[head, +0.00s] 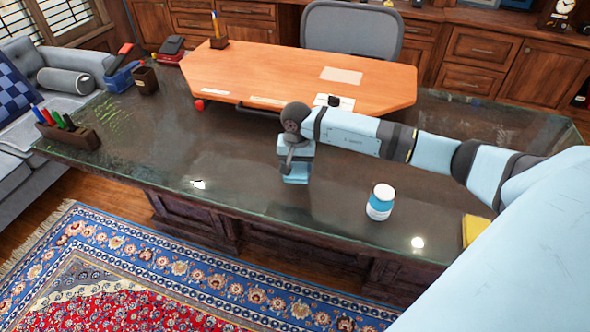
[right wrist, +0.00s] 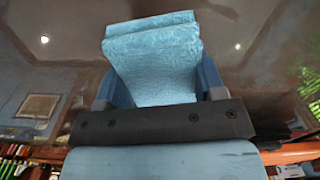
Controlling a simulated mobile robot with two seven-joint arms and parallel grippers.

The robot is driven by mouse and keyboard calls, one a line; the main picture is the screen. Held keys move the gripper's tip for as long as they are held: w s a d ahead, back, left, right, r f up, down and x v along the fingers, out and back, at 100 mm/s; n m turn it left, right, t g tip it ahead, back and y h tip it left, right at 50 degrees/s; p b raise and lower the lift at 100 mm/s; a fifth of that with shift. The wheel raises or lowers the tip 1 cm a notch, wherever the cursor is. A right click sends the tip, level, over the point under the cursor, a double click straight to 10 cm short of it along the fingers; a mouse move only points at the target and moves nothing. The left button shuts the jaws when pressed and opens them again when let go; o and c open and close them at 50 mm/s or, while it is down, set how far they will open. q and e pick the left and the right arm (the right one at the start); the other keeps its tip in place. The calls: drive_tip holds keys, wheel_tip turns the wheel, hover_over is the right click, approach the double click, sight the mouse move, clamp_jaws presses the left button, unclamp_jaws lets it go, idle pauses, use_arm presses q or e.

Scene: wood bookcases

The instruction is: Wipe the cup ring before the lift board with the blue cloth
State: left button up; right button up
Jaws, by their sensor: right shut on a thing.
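My right gripper (head: 297,162) points down over the middle of the dark glass-topped desk (head: 225,160), in front of the orange lift board (head: 300,83). It is shut on the folded light blue cloth (head: 295,175). In the right wrist view, the cloth (right wrist: 152,60) sits between the two blue fingers and sticks out past them. The cloth is at or just above the glass; I cannot tell if it touches. I cannot make out a cup ring; the gripper and cloth hide part of the glass. My left gripper is not in view.
A white and blue jar (head: 380,202) stands right of the cloth, near the front edge. A yellow item (head: 474,229) lies farther right. A pen holder (head: 68,133) is at the left end, near green marks (head: 118,122). Glass left of the gripper is clear.

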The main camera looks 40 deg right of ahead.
drive_tip(key=shift+r+p, duration=0.7)
drive_tip(key=shift+r, duration=1.15)
drive_tip(key=shift+a, duration=0.1)
